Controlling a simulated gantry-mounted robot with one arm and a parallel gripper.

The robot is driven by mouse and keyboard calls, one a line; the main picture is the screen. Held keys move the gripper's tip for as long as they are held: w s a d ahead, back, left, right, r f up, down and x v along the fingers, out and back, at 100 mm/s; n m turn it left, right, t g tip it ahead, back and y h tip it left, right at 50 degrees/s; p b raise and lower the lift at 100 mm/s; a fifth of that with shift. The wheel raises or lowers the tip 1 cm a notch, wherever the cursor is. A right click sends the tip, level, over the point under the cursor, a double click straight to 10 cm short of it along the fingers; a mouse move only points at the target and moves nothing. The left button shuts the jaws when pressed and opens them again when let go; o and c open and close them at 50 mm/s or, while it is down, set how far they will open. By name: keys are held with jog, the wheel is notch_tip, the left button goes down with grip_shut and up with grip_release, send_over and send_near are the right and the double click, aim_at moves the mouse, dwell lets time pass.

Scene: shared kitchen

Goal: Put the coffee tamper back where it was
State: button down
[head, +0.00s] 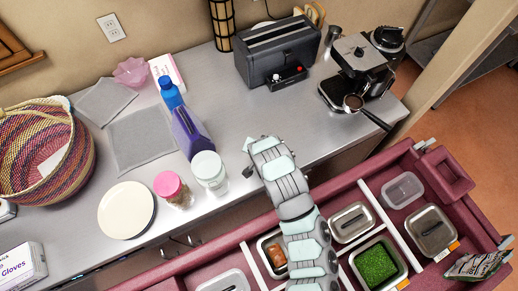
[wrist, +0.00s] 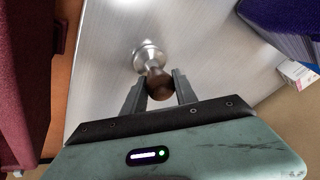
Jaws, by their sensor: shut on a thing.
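The coffee tamper shows in the wrist view (wrist: 149,54), with a round brown handle and a shiny metal base. My gripper (wrist: 160,78) is shut on the brown handle, one finger on each side. The metal end points away from the wrist, over the grey counter. I cannot tell whether it touches the counter. In the head view my gripper (head: 248,171) is over the counter's front part, right of the white-lidded jar; my arm hides most of it, and the tamper cannot be made out there. An espresso machine (head: 364,58) with a portafilter stands at the counter's right end.
A toaster (head: 278,52) stands at the back. A blue bottle (head: 188,130), a white-lidded jar (head: 209,172) and a pink-lidded jar (head: 173,190) stand left of my gripper. A maroon cart (head: 440,170) with containers lies in front. The counter between toaster and gripper is clear.

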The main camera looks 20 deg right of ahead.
jog(key=shift+f, duration=0.15)
jog(key=c, duration=1)
grip_release()
jog(key=shift+o, duration=0.2)
